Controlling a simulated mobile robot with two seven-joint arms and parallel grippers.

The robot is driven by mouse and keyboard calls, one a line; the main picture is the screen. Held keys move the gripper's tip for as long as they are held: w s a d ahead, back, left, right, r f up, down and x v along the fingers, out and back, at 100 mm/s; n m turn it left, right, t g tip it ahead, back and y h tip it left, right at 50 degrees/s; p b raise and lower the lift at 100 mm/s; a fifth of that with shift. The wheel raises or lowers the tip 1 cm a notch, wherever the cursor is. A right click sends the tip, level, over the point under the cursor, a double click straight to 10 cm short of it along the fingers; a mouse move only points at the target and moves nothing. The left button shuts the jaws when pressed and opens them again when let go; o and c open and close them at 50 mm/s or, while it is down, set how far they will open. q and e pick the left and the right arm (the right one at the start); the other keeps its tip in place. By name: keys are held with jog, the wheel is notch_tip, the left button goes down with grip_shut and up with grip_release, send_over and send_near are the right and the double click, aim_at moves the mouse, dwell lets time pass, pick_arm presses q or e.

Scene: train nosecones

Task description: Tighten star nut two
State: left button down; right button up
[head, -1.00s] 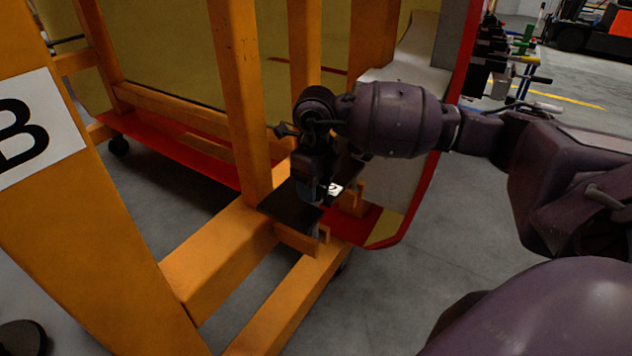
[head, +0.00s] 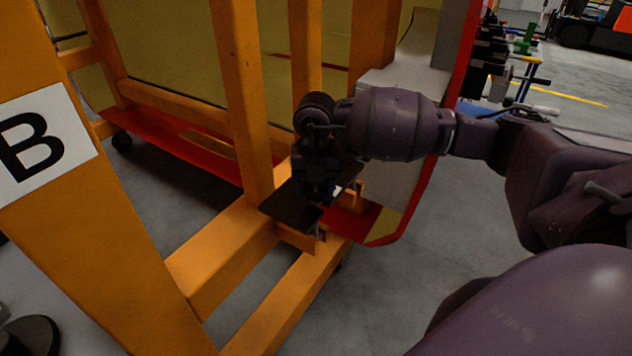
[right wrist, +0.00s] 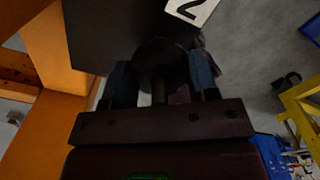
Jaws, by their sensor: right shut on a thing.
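Star nut two shows in the right wrist view as a dark, rounded knob (right wrist: 160,64), beside a white label with a "2" (right wrist: 192,10). My right gripper (right wrist: 161,82) has its two blue-grey fingers on either side of the knob and is shut on it. In the head view my right gripper (head: 318,188) is low over the black plate (head: 290,206) on the orange frame; the nut itself is hidden there behind the gripper and wrist. My left gripper is in neither view.
The orange frame (head: 225,245) has upright posts close to my right wrist and a "B" sign (head: 40,142) at the left. A red-edged panel (head: 450,120) stands behind my right arm. Grey floor (head: 440,235) is open at the right.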

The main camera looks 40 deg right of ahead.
jog(key=shift+r+m+p, duration=0.15)
jog(key=shift+m+p, duration=0.4)
jog(key=shift+m, duration=1.65)
jog(key=shift+w, duration=0.1)
jog(key=o, duration=0.9)
jog(key=shift+o, duration=0.2)
notch_tip(320, 180, up, 11)
jog(key=shift+f, duration=0.15)
